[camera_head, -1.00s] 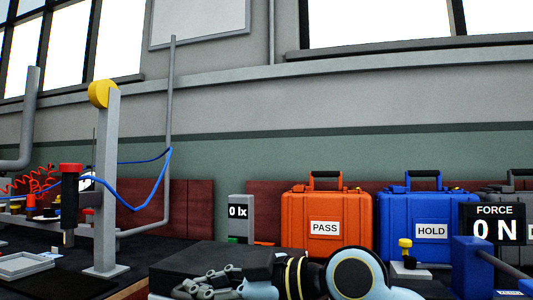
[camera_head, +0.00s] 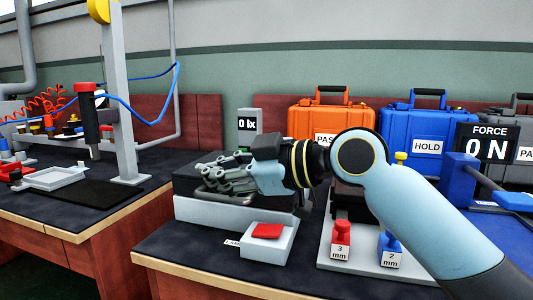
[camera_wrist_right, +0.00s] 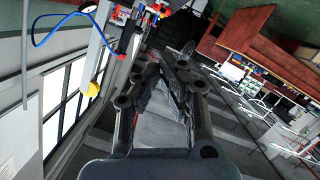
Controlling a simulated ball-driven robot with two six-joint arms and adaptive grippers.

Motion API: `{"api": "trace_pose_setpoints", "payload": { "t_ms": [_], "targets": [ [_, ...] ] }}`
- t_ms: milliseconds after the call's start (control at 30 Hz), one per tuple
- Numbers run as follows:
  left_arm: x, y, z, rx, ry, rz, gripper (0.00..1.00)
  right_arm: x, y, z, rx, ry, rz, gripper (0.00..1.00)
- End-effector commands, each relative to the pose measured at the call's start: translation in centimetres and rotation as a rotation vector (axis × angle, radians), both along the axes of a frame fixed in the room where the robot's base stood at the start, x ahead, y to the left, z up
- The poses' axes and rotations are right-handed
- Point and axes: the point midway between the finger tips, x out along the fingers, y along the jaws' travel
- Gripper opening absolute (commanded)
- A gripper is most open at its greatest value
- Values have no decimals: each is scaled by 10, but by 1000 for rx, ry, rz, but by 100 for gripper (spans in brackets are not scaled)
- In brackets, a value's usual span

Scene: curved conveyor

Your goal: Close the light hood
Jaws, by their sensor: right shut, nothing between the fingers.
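The light hood is a black box (camera_head: 187,180) on a pale grey base (camera_head: 225,213), standing at the front of the right-hand bench. A small meter behind it (camera_head: 249,124) reads 0 lx. My right gripper (camera_head: 203,176) reaches in from the right and lies across the front and top of the black box, pointing left. It covers much of the box, so I cannot tell whether the hood is open, nor whether the fingers touch it. In the right wrist view the fingers (camera_wrist_right: 163,62) are together with nothing between them. My left gripper is not in view.
A white block with a red pad (camera_head: 267,231) stands in front of the hood. Red and blue plungers (camera_head: 341,237) are to the right. Orange (camera_head: 331,118) and blue (camera_head: 427,121) cases stand behind. A gap separates the left bench, which has a grey post (camera_head: 120,110).

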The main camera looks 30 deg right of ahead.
Motion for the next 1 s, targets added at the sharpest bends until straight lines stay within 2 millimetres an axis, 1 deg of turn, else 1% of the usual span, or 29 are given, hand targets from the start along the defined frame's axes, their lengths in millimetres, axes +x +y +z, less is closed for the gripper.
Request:
{"api": "trace_pose_setpoints", "payload": {
  "t_ms": [33,100,300,533,733,1000],
  "targets": [
    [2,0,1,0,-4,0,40,-8,-5,-2,-12,4,2,0],
    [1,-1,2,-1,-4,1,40,-17,-10,0,-12,6,3,0],
    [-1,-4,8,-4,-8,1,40,-42,-25,6,-12,8,7,0],
    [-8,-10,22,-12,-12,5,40,-66,-42,14,-10,9,2,0],
    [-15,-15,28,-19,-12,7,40,-78,-49,16,-6,5,2,0],
    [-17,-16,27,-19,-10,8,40,-80,-50,15,-2,5,3,0]
  ]
}}
